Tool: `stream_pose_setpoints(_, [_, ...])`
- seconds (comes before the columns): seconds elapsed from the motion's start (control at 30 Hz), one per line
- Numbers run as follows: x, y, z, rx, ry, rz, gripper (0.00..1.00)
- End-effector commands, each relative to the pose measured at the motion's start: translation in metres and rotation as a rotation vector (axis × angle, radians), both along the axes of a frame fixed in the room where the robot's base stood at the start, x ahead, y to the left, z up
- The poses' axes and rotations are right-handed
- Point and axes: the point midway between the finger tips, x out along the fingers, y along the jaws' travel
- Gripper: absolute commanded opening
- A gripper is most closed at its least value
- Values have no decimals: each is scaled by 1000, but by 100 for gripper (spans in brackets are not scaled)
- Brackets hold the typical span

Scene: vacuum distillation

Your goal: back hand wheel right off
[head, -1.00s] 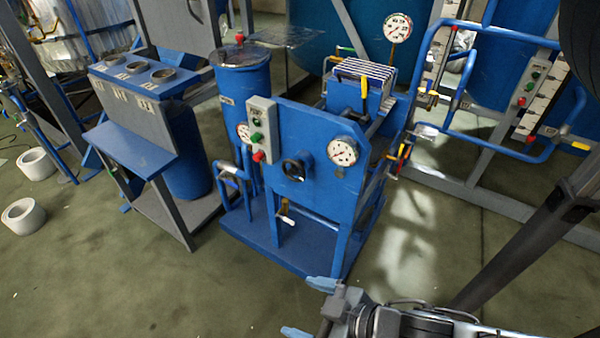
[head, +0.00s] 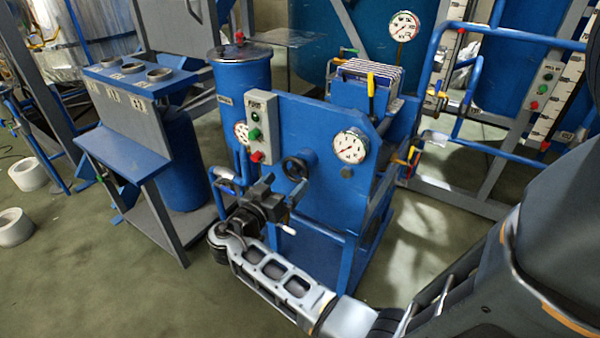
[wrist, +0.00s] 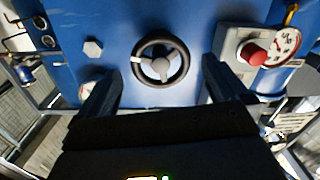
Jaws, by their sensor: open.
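A small black hand wheel (head: 296,167) is on the front of the blue panel (head: 325,200), between a control box and a gauge. In the wrist view the hand wheel (wrist: 161,67) shows a dark rim, grey spokes and a small white mark on the rim's left. My gripper (head: 282,190) is open and empty, in front of and a little below the wheel in the head view. In the wrist view the fingers of my gripper (wrist: 161,80) stand on either side of the wheel, apart from it. The wheel appears fully visible there.
The grey control box (head: 260,128) with green and red buttons is left of the wheel. A round white gauge (head: 351,147) is to its right. A blue pipe (head: 229,185) runs at the panel's lower left. The floor (head: 120,270) at front left is open.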

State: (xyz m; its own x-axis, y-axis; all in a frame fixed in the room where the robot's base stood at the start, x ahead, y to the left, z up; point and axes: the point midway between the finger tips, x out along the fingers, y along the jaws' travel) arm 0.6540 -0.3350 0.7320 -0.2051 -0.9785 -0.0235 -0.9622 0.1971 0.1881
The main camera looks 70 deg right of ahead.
Motion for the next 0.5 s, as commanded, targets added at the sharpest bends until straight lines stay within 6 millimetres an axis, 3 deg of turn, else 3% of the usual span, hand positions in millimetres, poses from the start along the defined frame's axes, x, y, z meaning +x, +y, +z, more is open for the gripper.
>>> stream_pose_setpoints(0.17, [-1,-13,8,-32,-20,-35,100])
stream_pose_setpoints(0.5, [-12,-61,8,-29,-19,-34,100])
